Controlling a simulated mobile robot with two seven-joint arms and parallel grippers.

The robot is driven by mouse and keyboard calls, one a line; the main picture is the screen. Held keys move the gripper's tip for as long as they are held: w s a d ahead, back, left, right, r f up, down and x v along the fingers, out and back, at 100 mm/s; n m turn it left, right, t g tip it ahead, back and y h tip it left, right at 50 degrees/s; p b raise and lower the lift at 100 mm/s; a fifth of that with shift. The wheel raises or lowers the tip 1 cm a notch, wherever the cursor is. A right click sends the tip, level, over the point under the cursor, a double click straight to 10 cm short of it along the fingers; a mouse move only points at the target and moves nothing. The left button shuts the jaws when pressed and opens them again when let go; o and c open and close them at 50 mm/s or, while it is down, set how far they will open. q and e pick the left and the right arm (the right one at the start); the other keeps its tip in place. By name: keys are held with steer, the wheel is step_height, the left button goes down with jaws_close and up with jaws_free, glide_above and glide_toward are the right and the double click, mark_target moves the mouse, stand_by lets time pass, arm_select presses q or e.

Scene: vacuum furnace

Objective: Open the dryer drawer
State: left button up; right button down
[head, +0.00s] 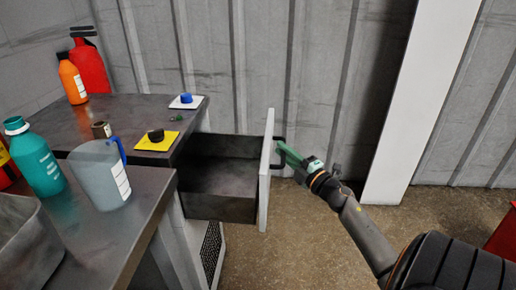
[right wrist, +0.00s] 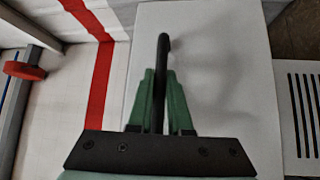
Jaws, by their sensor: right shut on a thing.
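The dryer drawer (head: 215,208) stands pulled out from the cabinet in the head view, and its dark inside looks empty. Its pale front panel (head: 265,170) is seen nearly edge-on. My right gripper (head: 287,152) is at the outer side of this panel, shut on the black drawer handle (head: 279,139). In the right wrist view the green fingers of the gripper (right wrist: 160,100) stand on both sides of the black handle (right wrist: 163,60), in front of the white panel (right wrist: 220,75). My left gripper is in neither view.
The dark worktop (head: 115,112) above the drawer bears an orange bottle (head: 73,82), a yellow card (head: 157,140) with a black knob and a white card with a blue knob. A teal bottle (head: 38,162) and a clear jug (head: 98,175) stand nearer. The floor (head: 300,235) right of the drawer is clear.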

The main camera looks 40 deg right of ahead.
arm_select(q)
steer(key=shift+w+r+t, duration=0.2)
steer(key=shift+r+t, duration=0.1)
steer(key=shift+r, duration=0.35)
arm_select(e)
steer(key=shift+s+d, duration=1.25)
steer(key=shift+s, duration=0.2)
steer(key=c, duration=0.8)
jaws_free()
steer(key=shift+c, duration=0.2)
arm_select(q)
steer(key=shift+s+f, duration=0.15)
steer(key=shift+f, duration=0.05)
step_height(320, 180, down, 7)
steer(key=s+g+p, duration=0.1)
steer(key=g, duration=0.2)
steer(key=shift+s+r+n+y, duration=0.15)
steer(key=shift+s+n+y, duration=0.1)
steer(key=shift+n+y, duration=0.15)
arm_select(e)
steer(key=s+a+f, duration=0.1)
steer(key=s, duration=1.1)
steer(key=shift+s+f, duration=0.15)
steer(key=shift+f, duration=0.2)
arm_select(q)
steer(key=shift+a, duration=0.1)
